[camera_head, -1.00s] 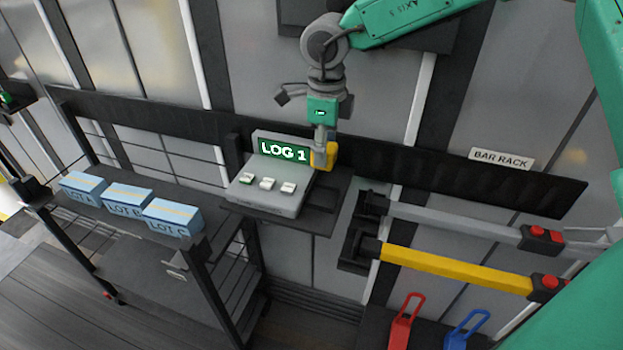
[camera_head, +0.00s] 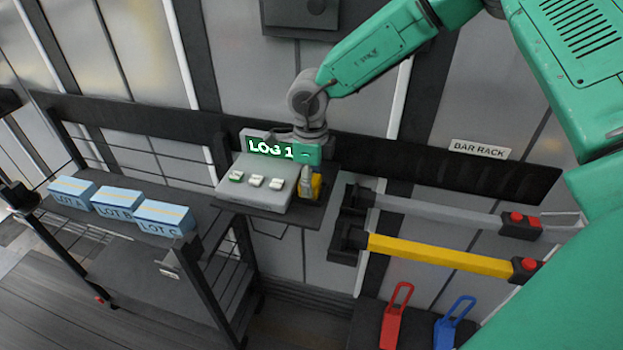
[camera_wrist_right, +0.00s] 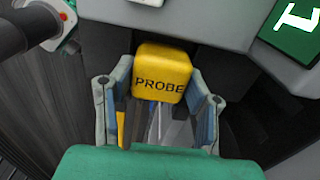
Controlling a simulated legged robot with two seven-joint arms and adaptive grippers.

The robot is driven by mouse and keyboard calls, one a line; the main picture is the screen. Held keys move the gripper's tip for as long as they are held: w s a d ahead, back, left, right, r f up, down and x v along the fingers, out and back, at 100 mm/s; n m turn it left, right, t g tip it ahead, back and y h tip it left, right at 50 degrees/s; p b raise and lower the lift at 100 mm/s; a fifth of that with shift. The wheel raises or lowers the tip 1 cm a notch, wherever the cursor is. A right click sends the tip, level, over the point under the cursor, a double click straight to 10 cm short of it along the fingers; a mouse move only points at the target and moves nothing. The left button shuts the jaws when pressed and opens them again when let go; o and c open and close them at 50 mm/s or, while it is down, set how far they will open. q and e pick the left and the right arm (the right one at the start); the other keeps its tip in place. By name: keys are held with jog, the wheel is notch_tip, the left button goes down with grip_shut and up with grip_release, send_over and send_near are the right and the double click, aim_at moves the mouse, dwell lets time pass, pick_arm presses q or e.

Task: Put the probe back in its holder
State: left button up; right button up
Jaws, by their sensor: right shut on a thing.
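The yellow block marked PROBE (camera_wrist_right: 160,75) is between the two grey fingers of my right gripper (camera_wrist_right: 160,98) in the right wrist view. In the head view my right gripper (camera_head: 309,184) points down, and the yellow probe (camera_head: 317,186) shows beside the right side of the grey logger box (camera_head: 253,200). The logger's green screen (camera_head: 270,148) reads LOG 1, its right end partly covered by my gripper. The holder cannot be made out; my gripper and the probe may hide it. Whether the probe touches a seat is unclear. My left gripper is not in view.
The logger sits on a dark shelf (camera_head: 314,215). Blue lot boxes (camera_head: 135,208) stand on a cart at left. At right, a grey bar (camera_head: 440,209) and a yellow bar (camera_head: 440,253) hang below the BAR RACK sign (camera_head: 479,149). Red and blue handles (camera_head: 396,318) are below.

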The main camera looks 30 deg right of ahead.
jog(key=o, duration=1.2)
jog(key=shift+a, duration=0.25)
jog(key=shift+d+r, duration=0.15)
jog(key=shift+d, duration=0.05)
jog(key=shift+d+r, duration=0.15)
jog(key=shift+r, duration=0.15)
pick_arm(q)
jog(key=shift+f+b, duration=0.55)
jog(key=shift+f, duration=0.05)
pick_arm(e)
notch_tip(320, 180, up, 11)
jog(key=shift+r, duration=0.15)
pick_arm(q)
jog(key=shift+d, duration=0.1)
pick_arm(e)
jog(key=shift+d, duration=0.1)
